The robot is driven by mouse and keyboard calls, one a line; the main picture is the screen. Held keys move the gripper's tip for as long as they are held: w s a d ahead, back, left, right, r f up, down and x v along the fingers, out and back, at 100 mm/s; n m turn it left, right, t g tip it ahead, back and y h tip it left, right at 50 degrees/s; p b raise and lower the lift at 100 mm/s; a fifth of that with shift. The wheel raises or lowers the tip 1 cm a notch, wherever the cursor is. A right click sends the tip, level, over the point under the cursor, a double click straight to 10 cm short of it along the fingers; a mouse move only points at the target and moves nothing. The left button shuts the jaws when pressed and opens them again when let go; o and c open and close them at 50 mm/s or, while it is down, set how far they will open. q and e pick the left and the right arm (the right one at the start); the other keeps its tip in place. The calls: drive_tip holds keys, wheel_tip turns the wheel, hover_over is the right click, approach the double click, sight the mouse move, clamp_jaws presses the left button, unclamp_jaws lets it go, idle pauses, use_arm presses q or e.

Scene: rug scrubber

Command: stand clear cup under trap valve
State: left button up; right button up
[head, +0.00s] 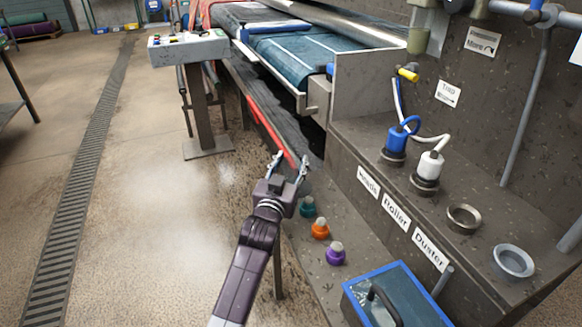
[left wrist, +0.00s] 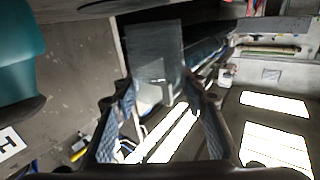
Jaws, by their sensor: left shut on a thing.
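My left gripper (head: 290,164) is above the floor beside the grey ledge, left of the coloured caps. In the left wrist view its fingers (left wrist: 165,100) are shut on a clear, see-through cup (left wrist: 155,52). In the head view the cup is too faint to make out between the fingertips. A yellow-handled valve (head: 408,74) sits on the grey wall near a label reading Trap (head: 447,93), well to the right of my gripper and apart from it. My right gripper is not in view.
Teal, orange (head: 320,229) and purple (head: 336,253) capped items stand on the low ledge. A blue-topped bottle (head: 396,142) and a white one (head: 430,165) with hoses stand on the shelf. A blue-rimmed box (head: 395,295) is in front.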

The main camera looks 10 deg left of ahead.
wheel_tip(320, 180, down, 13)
drive_tip(key=p, duration=0.4)
use_arm(q)
wheel_tip(320, 180, up, 18)
use_arm(e)
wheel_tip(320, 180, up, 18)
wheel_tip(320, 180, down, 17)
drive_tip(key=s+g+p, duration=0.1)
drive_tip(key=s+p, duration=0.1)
drive_tip(key=p, duration=0.8)
use_arm(q)
drive_tip(key=s+a+r+p, duration=0.1)
drive_tip(key=s+p, duration=0.3)
drive_tip(key=s, duration=1.4)
drive_tip(key=s+a+r+p, duration=0.1)
drive_tip(key=s+p, duration=0.3)
drive_tip(key=s, duration=1.3)
drive_tip(key=shift+s+a+r+y, duration=0.3)
drive_tip(key=shift+s+a, duration=0.1)
drive_tip(key=shift+a, duration=0.5)
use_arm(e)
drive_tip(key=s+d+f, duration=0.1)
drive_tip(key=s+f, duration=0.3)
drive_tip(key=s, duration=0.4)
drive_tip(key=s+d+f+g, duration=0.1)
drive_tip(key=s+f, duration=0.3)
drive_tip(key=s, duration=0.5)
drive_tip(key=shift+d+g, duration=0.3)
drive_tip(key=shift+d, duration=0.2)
